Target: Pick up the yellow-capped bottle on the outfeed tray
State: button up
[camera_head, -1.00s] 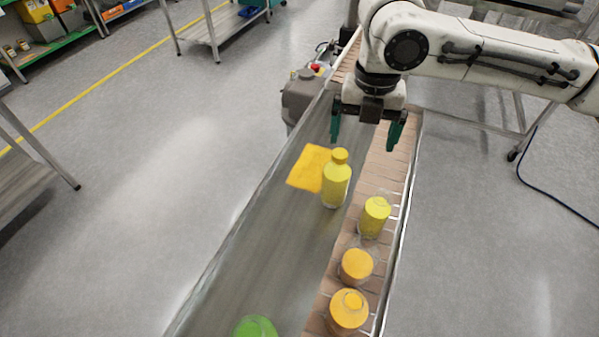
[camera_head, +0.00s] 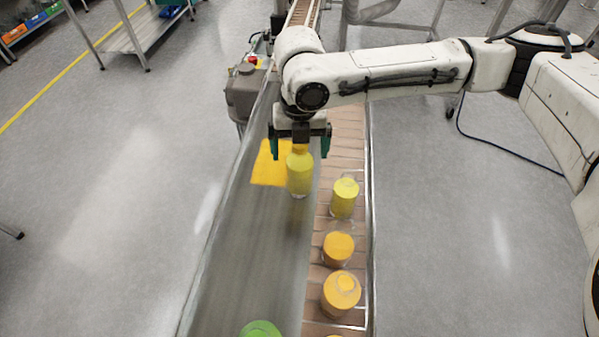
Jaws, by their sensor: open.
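The yellow-capped bottle (camera_head: 300,175) stands upright on the grey outfeed tray (camera_head: 245,240), beside a flat yellow cloth (camera_head: 268,168). Its body is yellow, and its cap is partly hidden by my gripper. My gripper (camera_head: 299,150) points down with its green fingers spread apart, one to each side of the bottle's top in the picture. It holds nothing. I cannot tell how far the fingertips are above or behind the bottle.
On the brown slatted conveyor (camera_head: 338,145) at the right stand a yellow container (camera_head: 344,198) and orange ones (camera_head: 339,248). A green-topped item (camera_head: 261,329) is at the tray's near end. A grey machine part (camera_head: 246,92) with a red knob sits left of the tray.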

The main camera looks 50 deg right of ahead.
jog(key=shift+f, duration=1.05)
grip_shut()
